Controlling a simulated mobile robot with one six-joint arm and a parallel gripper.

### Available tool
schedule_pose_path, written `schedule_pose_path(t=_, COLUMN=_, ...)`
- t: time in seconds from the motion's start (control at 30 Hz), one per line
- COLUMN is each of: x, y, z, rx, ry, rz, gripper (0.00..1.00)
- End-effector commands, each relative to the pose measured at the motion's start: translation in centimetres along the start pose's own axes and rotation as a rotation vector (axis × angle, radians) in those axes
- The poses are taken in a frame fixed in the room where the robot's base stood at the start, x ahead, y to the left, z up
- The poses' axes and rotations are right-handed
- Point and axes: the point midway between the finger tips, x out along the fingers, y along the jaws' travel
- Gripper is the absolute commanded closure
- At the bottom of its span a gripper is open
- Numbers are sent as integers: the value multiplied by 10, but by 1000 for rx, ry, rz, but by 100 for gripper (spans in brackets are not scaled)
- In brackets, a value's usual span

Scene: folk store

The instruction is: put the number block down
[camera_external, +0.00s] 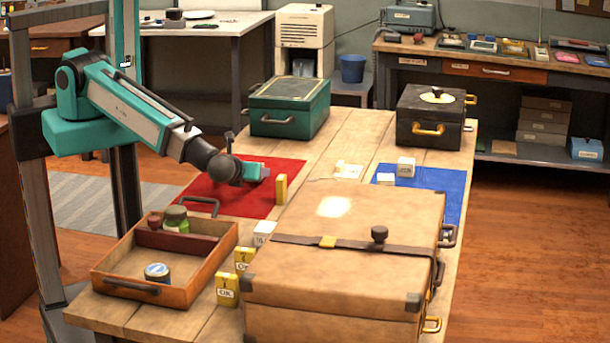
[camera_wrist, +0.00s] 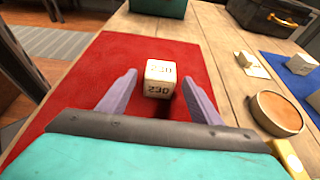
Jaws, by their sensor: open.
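The white number block (camera_wrist: 160,78), marked 230 on two faces, rests on the red mat (camera_wrist: 75,85) in the wrist view. My gripper (camera_wrist: 160,84) is open, with one purple finger on each side of the block. There appears to be a gap at both sides. In the external view my gripper (camera_external: 262,172) is low over the red mat (camera_external: 228,200), and the block cannot be made out there.
A yellow block (camera_external: 281,189) stands at the mat's right edge. A large tan case (camera_external: 340,250), an open wooden tray (camera_external: 165,262) and a green box (camera_external: 290,106) surround the mat. A blue mat (camera_external: 450,181) with white blocks lies to the right.

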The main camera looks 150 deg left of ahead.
Motion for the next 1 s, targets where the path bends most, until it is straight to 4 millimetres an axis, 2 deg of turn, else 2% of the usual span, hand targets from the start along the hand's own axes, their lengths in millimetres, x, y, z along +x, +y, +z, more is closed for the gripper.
schedule_pose_path(t=0.33, x=32, y=1, z=1, rx=0, ry=-1, rz=1, gripper=41)
schedule_pose_path(t=0.93, x=35, y=1, z=0, rx=0, ry=0, rz=0, gripper=41)
schedule_pose_path(t=0.97, x=35, y=1, z=0, rx=0, ry=0, rz=0, gripper=43)
schedule_pose_path(t=1.0, x=35, y=1, z=0, rx=0, ry=0, rz=0, gripper=50)
